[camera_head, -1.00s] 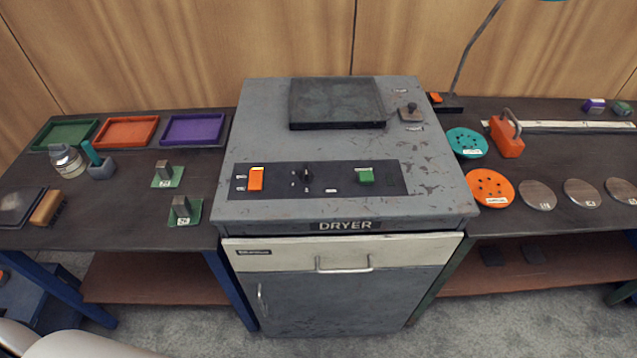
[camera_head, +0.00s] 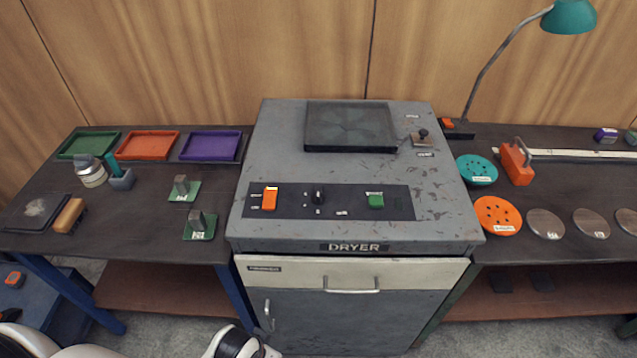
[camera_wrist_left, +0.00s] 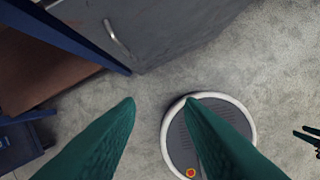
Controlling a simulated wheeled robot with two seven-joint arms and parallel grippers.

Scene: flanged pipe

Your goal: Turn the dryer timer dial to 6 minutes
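The dryer (camera_head: 360,220) is a worn grey cabinet in the middle of the head view. Its black control panel (camera_head: 345,206) carries a small black timer dial (camera_head: 318,195) between an orange switch (camera_head: 269,199) and a green button (camera_head: 376,201). The dial's marks are too small to read. In the left wrist view my left gripper (camera_wrist_left: 158,102) has its two green fingers apart with nothing between them, over the floor in front of the dryer. Part of my left arm shows at the bottom of the head view, well below the dial.
Trays (camera_head: 150,145), a jar (camera_head: 91,175) and small green-based blocks stand on the left bench. Round discs (camera_head: 497,215), an orange-handled tool (camera_head: 515,163) and a teal lamp (camera_head: 568,16) are on the right. The dryer's drawer handle (camera_head: 351,285) sticks out in front. The space above the panel is clear.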

